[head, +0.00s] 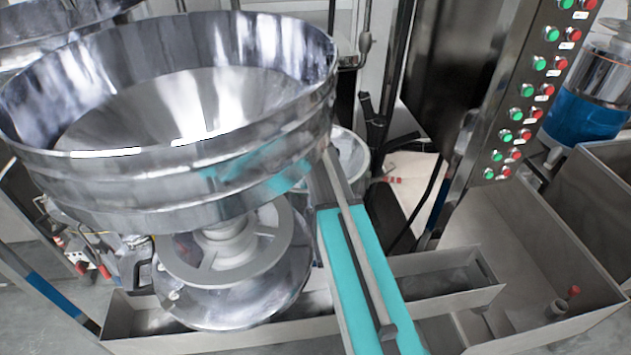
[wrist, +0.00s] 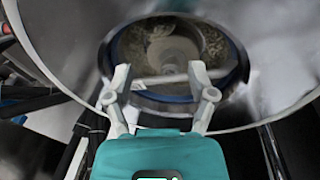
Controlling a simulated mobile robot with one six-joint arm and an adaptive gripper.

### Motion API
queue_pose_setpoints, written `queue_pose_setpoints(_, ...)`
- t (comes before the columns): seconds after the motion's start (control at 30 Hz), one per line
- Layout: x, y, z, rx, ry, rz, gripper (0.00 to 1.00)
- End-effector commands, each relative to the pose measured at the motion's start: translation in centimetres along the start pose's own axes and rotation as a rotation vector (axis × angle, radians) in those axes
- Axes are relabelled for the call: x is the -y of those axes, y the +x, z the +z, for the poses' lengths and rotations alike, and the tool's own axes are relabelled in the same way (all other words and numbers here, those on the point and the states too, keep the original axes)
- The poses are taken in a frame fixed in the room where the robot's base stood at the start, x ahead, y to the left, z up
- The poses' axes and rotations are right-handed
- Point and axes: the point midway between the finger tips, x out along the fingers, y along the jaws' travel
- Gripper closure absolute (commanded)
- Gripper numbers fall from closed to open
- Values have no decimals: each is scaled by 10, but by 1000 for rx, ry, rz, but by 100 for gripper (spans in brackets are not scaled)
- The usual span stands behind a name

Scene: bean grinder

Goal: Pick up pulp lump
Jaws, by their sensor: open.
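My gripper (wrist: 160,70) shows in the wrist view with its two grey fingers spread apart and nothing between them. Its fingertips overlap the near edge of a round, dark-rimmed opening (wrist: 243,72) inside a shiny metal vessel. Inside the opening is mottled grey-brown material (wrist: 212,42) around a paler round centre. I cannot make out a separate pulp lump in it. How far the fingers are above the opening is unclear. The gripper is not in the head view, and no pulp lump is recognisable there.
In the head view a large steel bowl (head: 190,195) stands at left above a round metal base (head: 240,300). A teal strip with a metal rail (head: 345,290) runs beside it. Grey troughs (head: 560,235) and a button panel (head: 535,85) are at right.

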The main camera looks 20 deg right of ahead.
Motion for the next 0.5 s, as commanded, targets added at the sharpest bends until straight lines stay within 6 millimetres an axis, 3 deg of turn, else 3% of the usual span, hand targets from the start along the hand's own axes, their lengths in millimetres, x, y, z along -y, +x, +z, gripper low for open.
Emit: queue_pose_setpoints(0.5,-1,39,0,0,2,0,28)
